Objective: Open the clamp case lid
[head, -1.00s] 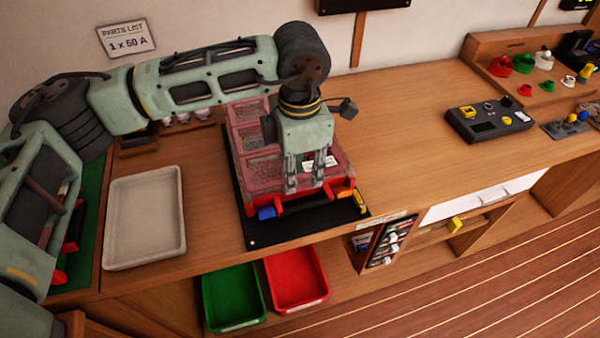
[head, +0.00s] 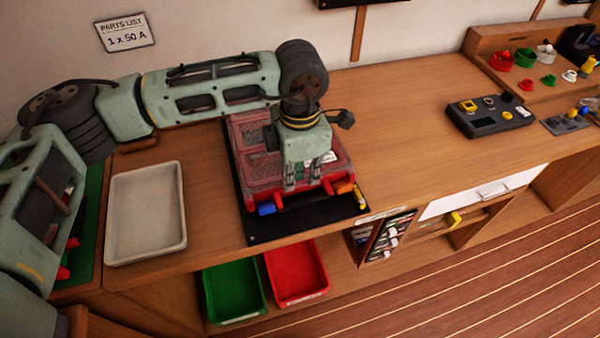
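The clamp case (head: 250,172) is a red case with a clear, reddish lid (head: 257,137). It sits on a black mat (head: 300,220), and its lid looks shut. My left arm hides the back of the case. My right gripper is out of view.
An empty pale tray (head: 146,212) lies left of the case. Green (head: 233,292) and red (head: 297,273) bins stand on the shelf below. A dark control box (head: 490,116) stands to the right. The bench between case and box is clear.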

